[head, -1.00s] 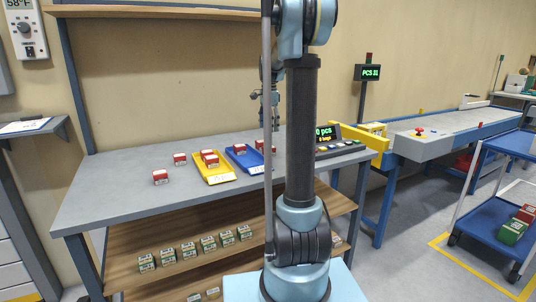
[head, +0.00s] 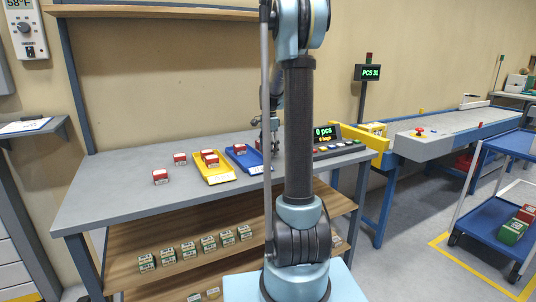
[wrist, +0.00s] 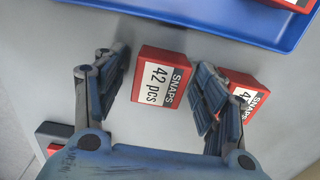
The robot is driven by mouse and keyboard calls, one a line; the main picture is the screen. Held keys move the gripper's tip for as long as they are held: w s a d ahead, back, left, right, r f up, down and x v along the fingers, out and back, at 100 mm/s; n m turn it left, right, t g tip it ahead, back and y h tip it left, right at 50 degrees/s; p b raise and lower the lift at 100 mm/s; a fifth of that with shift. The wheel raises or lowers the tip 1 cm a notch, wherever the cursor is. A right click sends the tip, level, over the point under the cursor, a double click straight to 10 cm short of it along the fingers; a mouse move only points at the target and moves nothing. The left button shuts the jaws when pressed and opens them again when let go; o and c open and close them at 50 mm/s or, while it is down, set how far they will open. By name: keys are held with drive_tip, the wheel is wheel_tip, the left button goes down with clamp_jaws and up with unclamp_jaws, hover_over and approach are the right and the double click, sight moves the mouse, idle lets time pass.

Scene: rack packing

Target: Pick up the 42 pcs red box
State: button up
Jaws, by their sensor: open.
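A red box labelled "SNAPS 42 pcs" (wrist: 160,76) lies on the grey bench, between the two open fingers of my gripper (wrist: 161,64) in the wrist view. Gaps show on both sides of it. A second red SNAPS box (wrist: 245,92) is just right of the right finger, partly hidden by it, with its count mostly covered. In the head view my gripper (head: 268,130) is low over the bench, right of the blue tray. The boxes near it are mostly hidden by my arm.
The blue tray (wrist: 205,28) is along the top of the wrist view, holding a red box (wrist: 298,4). In the head view a yellow tray (head: 217,175) holds red boxes. Loose red boxes (head: 161,176) lie left. A counter console (head: 327,133) stands right.

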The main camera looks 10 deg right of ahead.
drive_tip(key=c, duration=1.2)
